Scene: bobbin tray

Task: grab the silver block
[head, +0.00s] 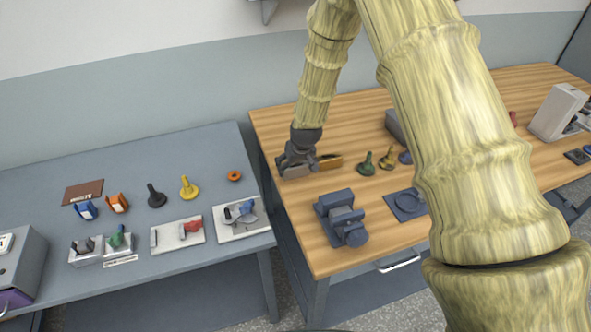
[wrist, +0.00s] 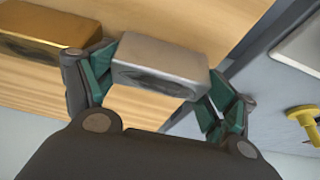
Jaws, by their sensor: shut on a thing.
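The silver block (wrist: 162,62) is a grey metallic bar with a dark oval recess in its side. In the wrist view it sits between the green-padded fingers of my gripper (wrist: 158,98), which are shut on its two ends. In the head view my gripper (head: 297,162) is at the left back of the wooden table, and the silver block (head: 294,172) shows just below the fingers. I cannot tell whether the block touches the table. A brass-coloured block (head: 329,162) lies right beside it; it also shows in the wrist view (wrist: 40,48).
Green (head: 367,164) and olive (head: 387,157) knobbed pieces stand right of the blocks on the wooden table (head: 300,240). A blue vise (head: 342,217) stands in front. A grey table (head: 60,185) at the left holds several small parts. My arm hides part of the wooden table.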

